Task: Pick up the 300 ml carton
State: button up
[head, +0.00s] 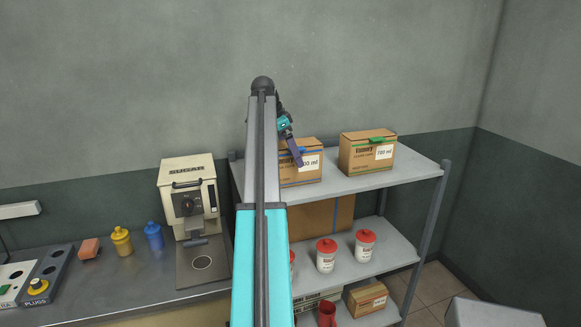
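A brown carton (296,178) with a blue stripe stands on the top shelf, left of centre. Its white label ends in "00 ml"; the first digit is hidden behind my gripper. My gripper (297,158) hangs in front of the carton's front face, over the left part of the label. Only one dark finger shows clearly, so I cannot tell whether it is open or shut, or whether it touches the carton. My arm hides the carton's left side.
A second carton (365,156) with a green top piece, labelled 700 ml, stands to the right on the same shelf (407,172). Red-lidded tubs (325,257) are on the shelf below.

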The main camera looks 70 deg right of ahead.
jog(key=shift+s+f, duration=0.1)
jog(key=shift+f, duration=0.05)
jog(key=shift+p+x, duration=0.9)
jog(key=shift+x, duration=0.1)
jog(key=shift+p+x, duration=0.45)
jog(key=shift+x, duration=1)
jog(key=shift+a, duration=0.1)
jog(key=shift+c, duration=0.4)
jog(key=c, duration=0.7)
jog(key=shift+c, duration=0.6)
